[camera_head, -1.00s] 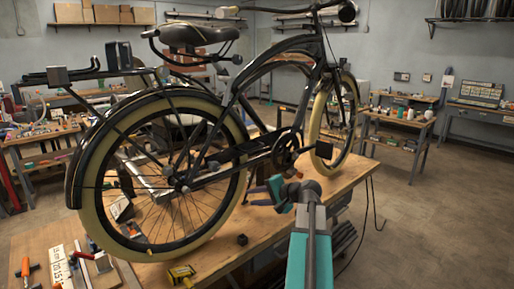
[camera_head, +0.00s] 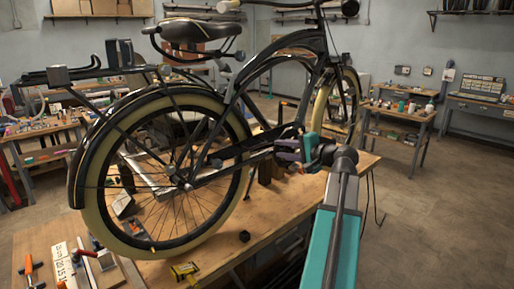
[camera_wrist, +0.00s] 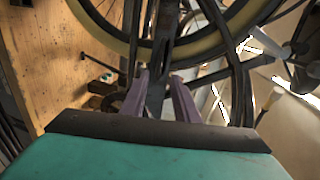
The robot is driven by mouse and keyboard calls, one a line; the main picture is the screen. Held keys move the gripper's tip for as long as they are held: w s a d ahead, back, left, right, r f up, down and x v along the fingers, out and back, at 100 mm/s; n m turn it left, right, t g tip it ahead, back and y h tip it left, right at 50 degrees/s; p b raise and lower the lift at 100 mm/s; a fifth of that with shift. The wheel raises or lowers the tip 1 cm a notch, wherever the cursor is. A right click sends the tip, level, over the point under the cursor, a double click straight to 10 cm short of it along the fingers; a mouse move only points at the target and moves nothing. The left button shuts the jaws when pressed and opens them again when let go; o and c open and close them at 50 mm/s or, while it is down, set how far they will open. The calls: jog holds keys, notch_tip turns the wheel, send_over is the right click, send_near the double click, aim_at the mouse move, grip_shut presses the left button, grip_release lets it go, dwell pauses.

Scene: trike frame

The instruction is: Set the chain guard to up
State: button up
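The black bicycle (camera_head: 282,55) stands on the wooden workbench. Its chain guard (camera_head: 222,172) is a dark bar running from the rear hub toward the crank, sloping slightly up to the right. My gripper (camera_head: 280,151) is at the guard's front end, by the crank, and partly hides both. In the wrist view, the two purple fingers of my gripper (camera_wrist: 160,78) are apart, with a dark bar (camera_wrist: 157,92) between them. It seems to be the chain guard; I cannot tell whether the fingers touch it.
The rear wheel (camera_head: 118,215) stands left of my gripper. Open floor (camera_head: 440,215) lies to the right.

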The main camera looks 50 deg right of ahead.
aim_at(259, 146)
jog(key=p+x, duration=0.3)
jog(key=x, duration=1)
jog(key=shift+w+d+p, duration=0.15)
jog(key=shift+w+p, duration=0.1)
jog(key=shift+p, duration=0.1)
jog(key=shift+f, duration=0.1)
